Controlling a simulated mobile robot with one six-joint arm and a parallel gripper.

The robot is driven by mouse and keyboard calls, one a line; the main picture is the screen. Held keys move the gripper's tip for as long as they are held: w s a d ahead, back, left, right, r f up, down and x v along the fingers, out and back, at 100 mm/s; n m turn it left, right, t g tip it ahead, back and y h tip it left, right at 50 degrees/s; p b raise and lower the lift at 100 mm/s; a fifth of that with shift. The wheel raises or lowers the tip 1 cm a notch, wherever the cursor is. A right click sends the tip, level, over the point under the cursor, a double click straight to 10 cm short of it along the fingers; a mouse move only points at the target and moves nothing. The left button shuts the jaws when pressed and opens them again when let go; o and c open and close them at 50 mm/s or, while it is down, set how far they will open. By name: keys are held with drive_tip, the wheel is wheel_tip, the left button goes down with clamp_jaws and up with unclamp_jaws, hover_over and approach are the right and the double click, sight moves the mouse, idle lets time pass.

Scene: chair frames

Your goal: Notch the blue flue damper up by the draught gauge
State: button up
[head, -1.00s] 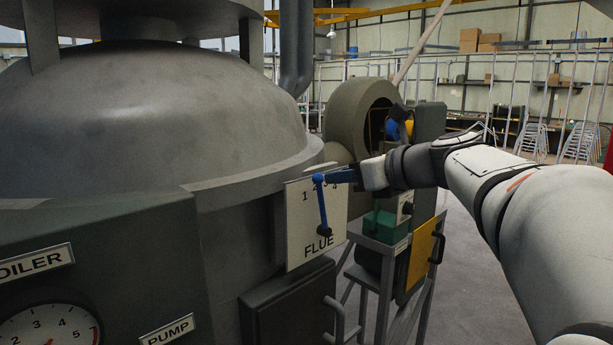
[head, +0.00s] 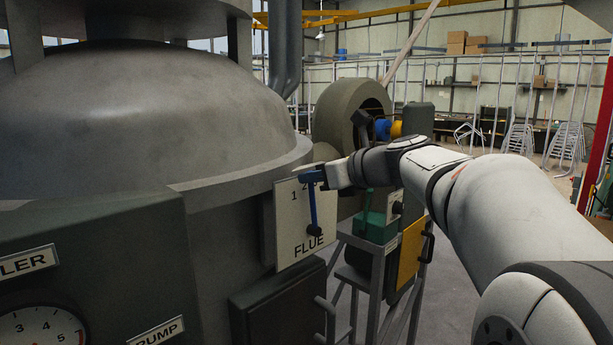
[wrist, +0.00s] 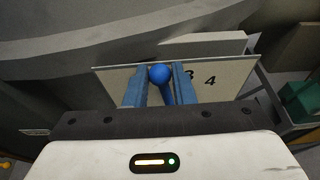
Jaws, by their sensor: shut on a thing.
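The blue flue damper lever (head: 313,212) stands nearly upright on a white plate (head: 288,222) marked FLUE, with its dark pivot at the bottom. The digits 1 and 2 show on the plate in the head view. My gripper (head: 312,177) is at the lever's top end and hides part of it. In the wrist view, the lever's round blue knob (wrist: 160,73) sits between the two blue fingers of my gripper (wrist: 158,84). Digits 3 and 4 show to the right of the fingers. No gauge labelled draught can be read.
A round dial (head: 42,328) sits at the lower left under a partly cut-off label ending in LER, beside a PUMP label (head: 157,331). The large grey boiler (head: 150,120) fills the left. A green box (head: 376,226) on a stand is right of the plate.

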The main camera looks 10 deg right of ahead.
drive_tip(key=shift+w+d+p, duration=0.25)
drive_tip(key=shift+w+d, duration=0.2)
drive_tip(key=shift+d, duration=0.2)
drive_tip(key=shift+w+d+p, duration=0.2)
drive_tip(key=shift+w+d, duration=0.25)
drive_tip(key=shift+d, duration=0.15)
drive_tip(key=shift+w+d+f, duration=0.1)
drive_tip(key=shift+w+d, duration=0.4)
drive_tip(key=shift+d, duration=0.15)
drive_tip(key=o, duration=0.8)
drive_tip(key=shift+o, duration=0.2)
drive_tip(key=shift+s, duration=0.1)
